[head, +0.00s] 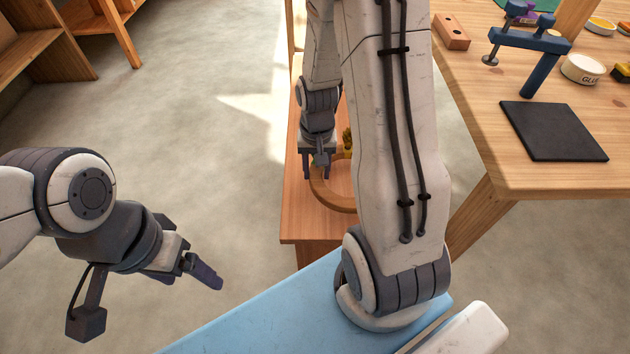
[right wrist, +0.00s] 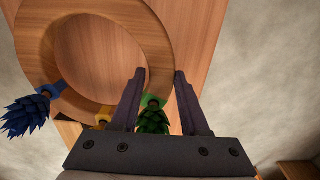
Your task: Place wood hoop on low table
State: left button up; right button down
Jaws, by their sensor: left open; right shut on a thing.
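The wood hoop (head: 332,201) is a flat, light-brown ring over the low table (head: 293,224), partly hidden behind my right arm. In the right wrist view the hoop (right wrist: 35,55) carries a blue pine cone (right wrist: 28,113), a green one (right wrist: 153,121) and a bit of yellow. My right gripper (head: 318,172) is shut on the hoop's rim, which passes between its fingers (right wrist: 160,85). I cannot tell whether the hoop touches the tabletop. My left gripper (head: 204,271) is open and empty above the floor, far left of the table.
A workbench (head: 465,90) at right holds a black mat (head: 553,131), a blue clamp (head: 530,50), a glue tub (head: 583,69) and a wooden block (head: 452,32). Wooden shelves (head: 40,45) stand at back left. The floor between is clear.

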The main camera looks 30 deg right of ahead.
jog(key=shift+f+b, duration=0.8)
jog(key=shift+f, duration=1.2)
jog(key=shift+f, duration=0.15)
jog(key=shift+c, duration=2.1)
grip_release()
notch_tip(320, 180, up, 12)
jog(key=p, duration=0.4)
jog(key=shift+f, duration=0.2)
jog(key=shift+a+r+p, duration=0.1)
jog(key=shift+r+p, duration=0.2)
jog(key=shift+r, duration=0.15)
